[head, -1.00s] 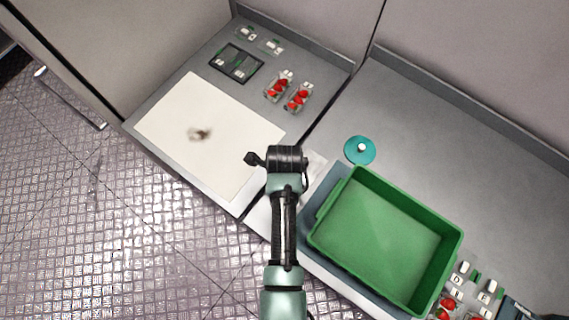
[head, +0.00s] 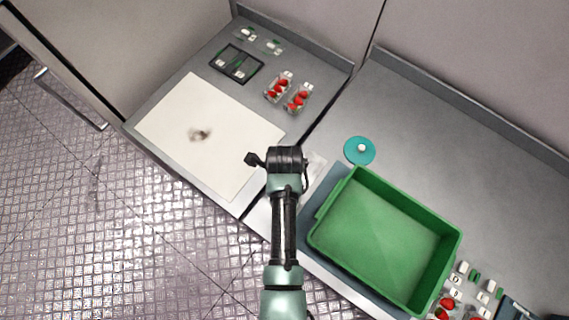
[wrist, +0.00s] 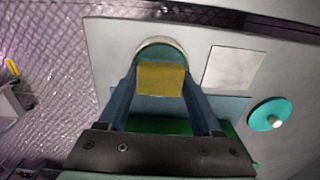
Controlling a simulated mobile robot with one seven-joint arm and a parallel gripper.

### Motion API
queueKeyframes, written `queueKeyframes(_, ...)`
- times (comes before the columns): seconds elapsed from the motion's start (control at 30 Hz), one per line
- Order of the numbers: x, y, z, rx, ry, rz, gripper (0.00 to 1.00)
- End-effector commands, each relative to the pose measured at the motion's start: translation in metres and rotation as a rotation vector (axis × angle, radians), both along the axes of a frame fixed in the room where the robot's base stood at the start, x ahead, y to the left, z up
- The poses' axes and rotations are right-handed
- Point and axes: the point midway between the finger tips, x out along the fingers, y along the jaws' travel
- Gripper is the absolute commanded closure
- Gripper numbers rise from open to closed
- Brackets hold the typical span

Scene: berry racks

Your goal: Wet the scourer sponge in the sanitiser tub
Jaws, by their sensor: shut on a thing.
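My gripper (wrist: 160,88) is shut on a yellow scourer sponge (wrist: 160,79), which sits between its two blue fingers in the wrist view. The round sanitiser tub (wrist: 158,43) has a pale rim and a teal-green inside. It lies behind the sponge, and its far rim curves above the sponge in the picture. I cannot tell whether the sponge touches the liquid or is above it. In the head view my arm hides the gripper, sponge and tub.
A teal lid with a white knob (head: 359,150) lies on the counter beside a green crate (head: 328,211). A white board (head: 235,165) with a dark smudge lies at left. Berry punnets (head: 278,87) and a black tray (head: 236,63) are behind it. A pale square (wrist: 233,68) lies near the tub.

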Motion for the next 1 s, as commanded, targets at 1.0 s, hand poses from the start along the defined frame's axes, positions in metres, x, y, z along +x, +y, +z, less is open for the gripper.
queueKeyframes(1.0, -0.001, 0.000, 0.048, 0.000, 0.002, 0.000, 0.78)
